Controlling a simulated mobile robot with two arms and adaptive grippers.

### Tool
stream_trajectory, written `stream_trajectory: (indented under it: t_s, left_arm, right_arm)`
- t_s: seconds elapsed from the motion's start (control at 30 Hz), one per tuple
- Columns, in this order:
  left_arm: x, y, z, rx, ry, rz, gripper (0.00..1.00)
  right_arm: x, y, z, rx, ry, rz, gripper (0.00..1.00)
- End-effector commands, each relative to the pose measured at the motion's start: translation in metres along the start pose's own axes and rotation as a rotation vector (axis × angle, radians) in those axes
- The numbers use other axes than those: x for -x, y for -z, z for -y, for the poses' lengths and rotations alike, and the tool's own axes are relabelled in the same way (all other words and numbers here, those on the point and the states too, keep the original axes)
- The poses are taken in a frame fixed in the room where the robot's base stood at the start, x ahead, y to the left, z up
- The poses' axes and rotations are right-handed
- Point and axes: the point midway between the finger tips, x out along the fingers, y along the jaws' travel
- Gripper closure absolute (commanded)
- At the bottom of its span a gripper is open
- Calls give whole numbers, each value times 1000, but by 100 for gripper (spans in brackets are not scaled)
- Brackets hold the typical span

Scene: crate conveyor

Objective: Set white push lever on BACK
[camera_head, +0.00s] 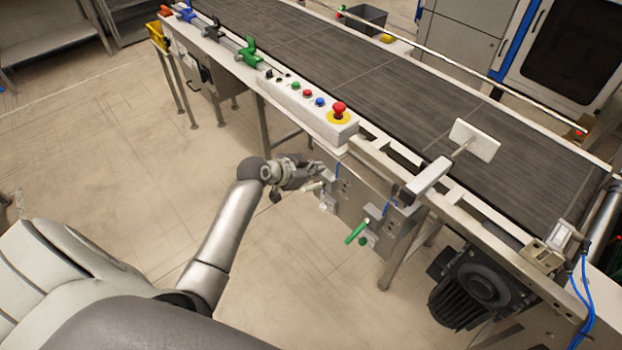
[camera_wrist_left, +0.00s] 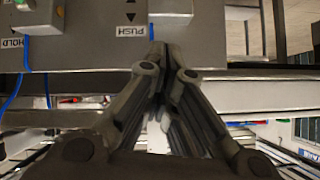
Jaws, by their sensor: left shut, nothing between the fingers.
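My left gripper (camera_head: 316,172) is at the left end of the grey control box (camera_head: 362,205) on the conveyor's near side. Its fingers are together with nothing between them, as the left wrist view shows (camera_wrist_left: 162,65). The PUSH label (camera_wrist_left: 131,31) is just left of the fingertips there. A pale piece, perhaps the white push lever (camera_head: 311,187), shows just below the gripper; the arm partly hides this area, and its setting cannot be told. The green lever (camera_head: 357,231) sticks out from the box, to the right. My right gripper is not in view.
A button panel with a red emergency stop (camera_head: 339,110) sits above the box on the conveyor edge. A white pusher plate (camera_head: 475,140) stands over the dark belt (camera_head: 395,95). A motor (camera_head: 472,285) is at lower right. Floor at left is free.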

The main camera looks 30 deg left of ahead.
Motion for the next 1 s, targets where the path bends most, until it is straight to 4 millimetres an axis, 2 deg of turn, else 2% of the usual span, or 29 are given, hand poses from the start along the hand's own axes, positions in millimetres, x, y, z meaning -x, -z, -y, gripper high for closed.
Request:
stream_trajectory:
  t_s: [0.13,0.3,0.5,1.0]
  left_arm:
    - [-19,1,0,1,-1,0,100]
    - [-25,-25,0,3,0,2,100]
    - [-28,-38,0,1,0,1,100]
    - [-31,-40,1,0,2,-5,100]
  right_arm:
    - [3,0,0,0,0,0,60]
    - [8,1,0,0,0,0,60]
    - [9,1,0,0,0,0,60]
    - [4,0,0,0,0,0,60]
